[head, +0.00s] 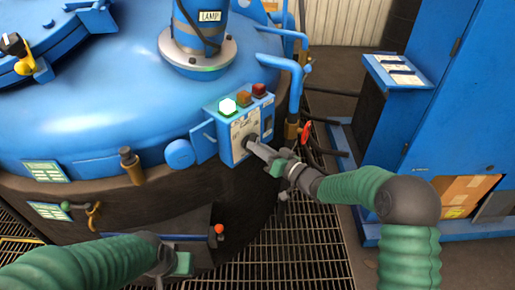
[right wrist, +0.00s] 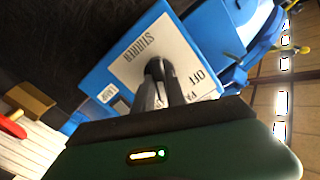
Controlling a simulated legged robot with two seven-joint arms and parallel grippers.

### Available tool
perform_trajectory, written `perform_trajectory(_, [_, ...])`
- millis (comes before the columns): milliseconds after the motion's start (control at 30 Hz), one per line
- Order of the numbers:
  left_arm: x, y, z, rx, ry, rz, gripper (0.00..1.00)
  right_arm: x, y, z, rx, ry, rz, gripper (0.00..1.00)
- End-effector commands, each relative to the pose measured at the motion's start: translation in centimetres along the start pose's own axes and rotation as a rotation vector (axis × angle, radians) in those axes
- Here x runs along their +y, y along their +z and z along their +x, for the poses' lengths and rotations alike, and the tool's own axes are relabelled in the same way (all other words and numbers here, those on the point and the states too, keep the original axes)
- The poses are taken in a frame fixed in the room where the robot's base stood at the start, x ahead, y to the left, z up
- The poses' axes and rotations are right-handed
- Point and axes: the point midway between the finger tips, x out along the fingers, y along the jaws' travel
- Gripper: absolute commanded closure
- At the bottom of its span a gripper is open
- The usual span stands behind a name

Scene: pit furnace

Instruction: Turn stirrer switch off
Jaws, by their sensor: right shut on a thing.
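The stirrer switch is on a blue control box (head: 238,127) on the side of the blue furnace vessel. The box has a glowing green light (head: 227,106) and two unlit lamps, amber and red, on top. In the right wrist view the box's white label (right wrist: 172,62) reads STIRRER and OFF. My right gripper (head: 252,142) reaches the box front and is shut on the switch knob (right wrist: 155,68). The fingers hide most of the knob, so its angle is unclear. My left gripper (head: 165,268) is low in front of the vessel, its fingers too small to judge.
The blue vessel (head: 120,110) fills the left, with a LAMP-labelled column on top. A red-handled valve (head: 306,130) and blue pipes are right of the box. A blue cabinet (head: 460,110) stands at the right. Metal grating (head: 310,230) covers the floor.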

Motion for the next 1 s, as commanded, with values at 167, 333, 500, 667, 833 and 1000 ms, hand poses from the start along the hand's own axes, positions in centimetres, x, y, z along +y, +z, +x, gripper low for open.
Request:
perform_trajectory(167, [0.0,0.2,0.8,0.0,0.0,0.0,0.64,0.2,0.4,-0.1,-0.004,0.003,-0.166,1.0])
perform_trajectory(333, [0.0,0.3,1.5,0.0,0.0,0.0,0.64,0.2,0.5,-0.1,-0.004,0.004,-0.328,1.0])
perform_trajectory(500, [0.0,0.6,2.4,0.0,0.0,0.0,0.64,0.1,0.5,-0.1,-0.005,0.004,-0.49,1.0])
perform_trajectory(667, [0.0,0.8,3.3,0.0,0.0,0.0,0.64,0.1,0.6,-0.1,-0.006,0.003,-0.642,1.0])
perform_trajectory(833, [0.0,1.1,4.5,0.0,0.0,0.0,0.64,0.1,0.7,-0.1,-0.007,0.003,-0.802,1.0])
perform_trajectory(1000, [0.0,1.3,5.6,0.0,0.0,0.0,0.64,0.1,0.8,-0.1,-0.008,0.002,-0.954,1.0])
